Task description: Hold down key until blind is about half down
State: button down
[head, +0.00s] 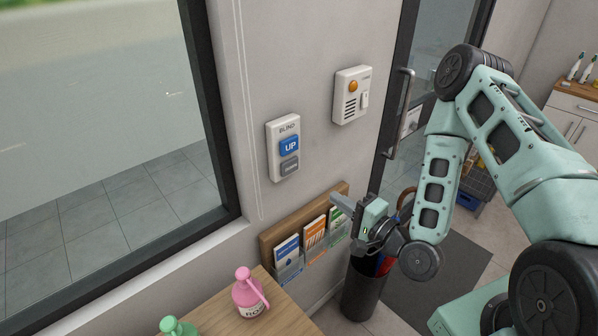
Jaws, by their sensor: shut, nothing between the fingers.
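The blind control panel (283,148) is a white plate on the wall right of the window, labelled BLIND. It has a blue UP key (289,146) and a grey key (290,168) below it, whose label is too small to read. The window (100,120) fills the left side; a pale, hazy area covers its upper part, and I cannot tell whether this is the blind. My gripper (337,201) is shut and empty, in front of the leaflet rack, below and right of the panel, apart from both keys.
A white intercom box (352,95) with an orange button hangs right of the panel. A wooden leaflet rack (268,246) is below. A pink bottle (249,293) and a green bottle (178,327) stand on the wooden counter (285,312). A dark bin (362,295) stands near the glass door.

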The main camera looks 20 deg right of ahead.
jog(key=b, duration=0.7)
send_near(291, 168)
jog(key=shift+s, duration=0.75)
jog(key=x, duration=0.7)
jog(key=shift+w+d+r, duration=0.2)
jog(key=shift+w+r, duration=0.1)
jog(key=shift+w+a+f, duration=0.15)
jog(key=shift+w, duration=0.25)
